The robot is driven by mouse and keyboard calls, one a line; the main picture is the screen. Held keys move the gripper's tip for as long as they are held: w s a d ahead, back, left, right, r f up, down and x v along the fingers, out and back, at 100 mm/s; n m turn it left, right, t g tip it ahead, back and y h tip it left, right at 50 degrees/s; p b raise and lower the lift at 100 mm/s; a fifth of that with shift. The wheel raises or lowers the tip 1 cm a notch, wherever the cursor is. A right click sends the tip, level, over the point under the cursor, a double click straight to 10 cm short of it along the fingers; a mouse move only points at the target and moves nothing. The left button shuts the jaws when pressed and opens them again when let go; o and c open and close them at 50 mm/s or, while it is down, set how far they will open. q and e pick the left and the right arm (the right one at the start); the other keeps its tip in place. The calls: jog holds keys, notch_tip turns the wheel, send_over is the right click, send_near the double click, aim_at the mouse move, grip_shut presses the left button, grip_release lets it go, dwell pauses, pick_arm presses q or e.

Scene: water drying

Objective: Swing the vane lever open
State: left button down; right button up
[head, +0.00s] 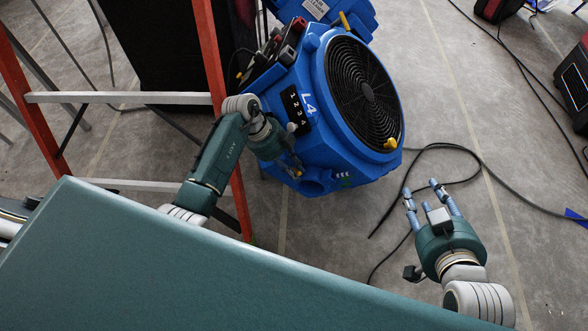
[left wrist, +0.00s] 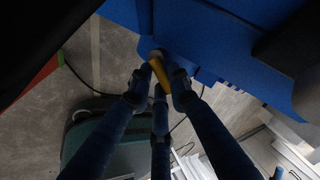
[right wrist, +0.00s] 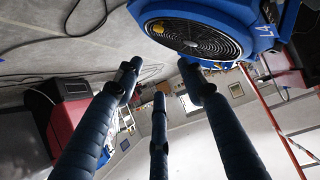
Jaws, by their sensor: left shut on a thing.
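The blue air mover (head: 345,150) has a round black fan grille and an "L4" label on its side. A short yellow lever (left wrist: 159,73) on its blue housing lies between the fingers of my left gripper (left wrist: 157,80). In the head view my left gripper (head: 291,165) is at the housing's lower left side, and a bit of yellow shows at its fingertips. It is shut on the lever, whose base is partly hidden by the fingers. My right gripper (head: 423,190) is open and empty, to the right of the air mover and apart from it. The air mover also shows in the right wrist view (right wrist: 225,12).
An orange ladder (head: 212,60) stands on the left, close to my left arm. A black cable (head: 470,150) lies on the grey floor beside my right gripper. A dark case (head: 573,85) is at the right edge. Two other yellow parts show on the machine's grille edge (head: 390,143) and top (head: 345,20).

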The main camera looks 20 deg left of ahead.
pick_arm(q)
jog(key=shift+r+m+p, duration=0.2)
jog(key=shift+m+p, duration=0.1)
jog(key=shift+p, duration=0.6)
jog(key=shift+f+m+t+p, duration=0.1)
jog(key=shift+m+t+p, duration=0.25)
jog(key=shift+p, duration=0.45)
jog(key=shift+s+a+f+m+t+h, duration=0.25)
jog(key=shift+m+t, duration=0.25)
jog(key=shift+m, duration=0.85)
jog(key=shift+s+a+f+m+t+h, duration=0.15)
jog(key=shift+f+m+t, duration=0.3)
jog(key=shift+m, duration=0.9)
jog(key=shift+s+a+f+m+t+h, duration=0.1)
jog(key=shift+a+f+m+t+h, duration=0.3)
jog(key=shift+m, duration=0.95)
pick_arm(e)
jog(key=s+d+f+g+h, duration=0.1)
jog(key=s+d+f+g, duration=0.1)
jog(key=s+f+g, duration=0.2)
jog(key=s+d+f+g+h, duration=0.1)
jog(key=s+d+f+g, duration=0.2)
jog(key=s, duration=0.8)
jog(key=shift+s+f+g, duration=0.25)
jog(key=shift+f+g, duration=0.25)
jog(key=shift+f, duration=0.05)
pick_arm(q)
jog(key=shift+d+r, duration=0.1)
jog(key=shift+r, duration=0.05)
